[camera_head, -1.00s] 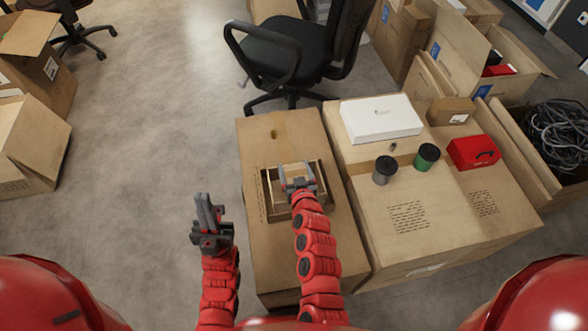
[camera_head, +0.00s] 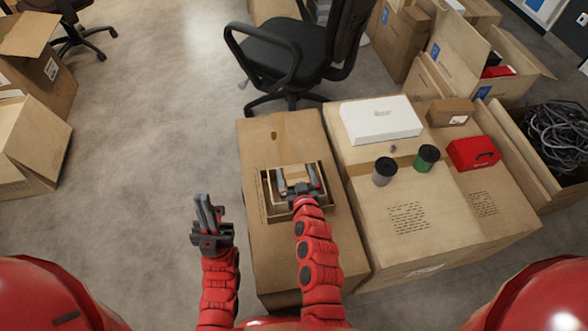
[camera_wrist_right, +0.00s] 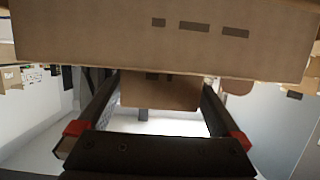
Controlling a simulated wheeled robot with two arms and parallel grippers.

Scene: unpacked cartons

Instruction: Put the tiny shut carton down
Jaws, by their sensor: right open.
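My right gripper (camera_head: 299,180) is open over a shallow open-topped box (camera_head: 265,213) on the near-left large carton (camera_head: 272,245). A small plain brown carton (camera_wrist_right: 160,92) shows between its spread fingers in the right wrist view, with a gap to each finger. In the head view a tan face (camera_head: 297,171) shows between the fingertips; the gripper hides most of it, so I cannot tell exactly how it rests. My left gripper (camera_head: 208,212) hangs over the floor left of the large carton. Its fingers look close together and hold nothing visible.
Right of it, another large carton (camera_head: 455,220) bears a white box (camera_head: 380,119), a grey can (camera_head: 384,172), a green can (camera_head: 426,158), a red case (camera_head: 473,153) and a small labelled brown carton (camera_head: 450,111). A black chair (camera_head: 290,50) stands behind.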

